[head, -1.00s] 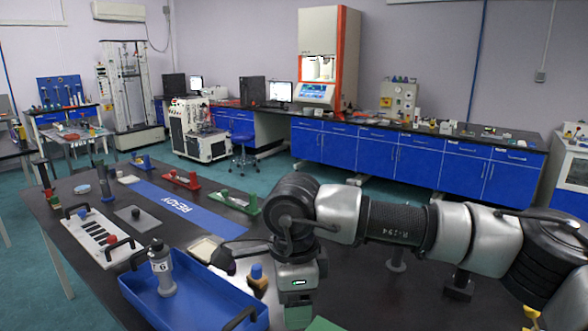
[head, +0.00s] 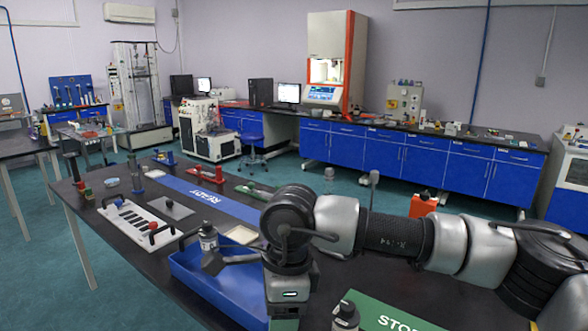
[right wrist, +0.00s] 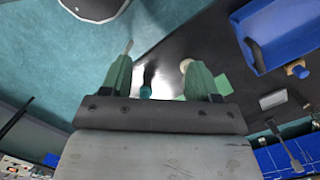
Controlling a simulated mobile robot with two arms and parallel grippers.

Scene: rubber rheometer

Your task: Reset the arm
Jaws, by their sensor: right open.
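My right arm crosses the head view from the right, bent down at the wrist above the dark table (head: 130,240). Its gripper body hangs beside the blue tray, and the fingertips are cut off by the lower edge. In the right wrist view the right gripper (right wrist: 162,75) has its two green fingers apart, with nothing seen held between them. My left gripper is not in view.
A blue READY strip (head: 205,195) and a green STOP mat (head: 385,318) lie on the table. A dark-capped bottle (head: 345,316) stands by the mat. A white slotted plate (head: 135,222) is at left. An orange container (head: 423,204) stands behind my arm.

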